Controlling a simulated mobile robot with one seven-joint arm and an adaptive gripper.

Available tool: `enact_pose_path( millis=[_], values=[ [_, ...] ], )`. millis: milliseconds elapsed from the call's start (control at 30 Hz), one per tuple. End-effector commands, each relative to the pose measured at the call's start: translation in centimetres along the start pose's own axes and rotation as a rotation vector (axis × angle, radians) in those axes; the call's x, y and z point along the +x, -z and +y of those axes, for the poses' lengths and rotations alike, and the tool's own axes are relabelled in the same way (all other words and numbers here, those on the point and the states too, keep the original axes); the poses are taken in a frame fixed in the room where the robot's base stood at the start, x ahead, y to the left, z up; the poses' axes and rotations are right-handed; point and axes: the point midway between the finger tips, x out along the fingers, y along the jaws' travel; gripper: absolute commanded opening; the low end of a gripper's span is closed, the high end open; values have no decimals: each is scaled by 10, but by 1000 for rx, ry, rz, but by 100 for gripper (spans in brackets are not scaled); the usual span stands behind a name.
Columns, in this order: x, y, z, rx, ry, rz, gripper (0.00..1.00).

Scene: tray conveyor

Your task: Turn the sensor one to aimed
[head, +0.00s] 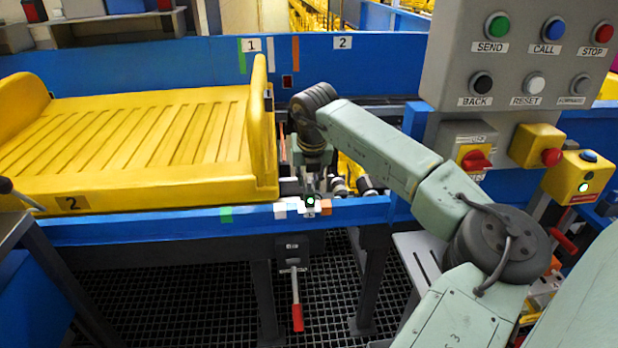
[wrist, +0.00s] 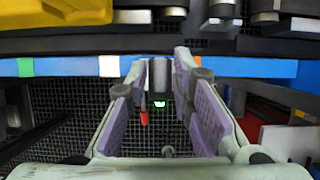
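Sensor one appears to be the small dark device with a pale lit spot (head: 310,201) on the near blue rail, by the small white plates. In the wrist view a dark grey body (wrist: 160,72) stands between my fingertips, with a small green-white light (wrist: 160,103) below it. My gripper (head: 311,186) points down just above and behind the near rail. In the wrist view my gripper (wrist: 162,68) is open, one finger on each side of the grey body. I cannot tell whether the fingers touch it, or which way the sensor faces.
A yellow tray (head: 265,140) stands close left of my gripper. A lever with a red handle (head: 297,316) hangs below the rail. A grey button panel (head: 520,60) and yellow switch boxes (head: 540,143) stand at the right. A small dark red square (head: 288,82) shows on the far rail.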

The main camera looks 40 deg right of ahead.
Motion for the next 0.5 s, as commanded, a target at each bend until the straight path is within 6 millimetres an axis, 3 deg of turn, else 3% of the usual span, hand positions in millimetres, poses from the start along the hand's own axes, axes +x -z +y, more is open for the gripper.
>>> enact_pose_path(
  millis=[367, 500],
  values=[
    [-1, 0, 0, 0, 0, 0, 30],
    [-12, -1, 0, -1, 2, -2, 30]
  ],
)
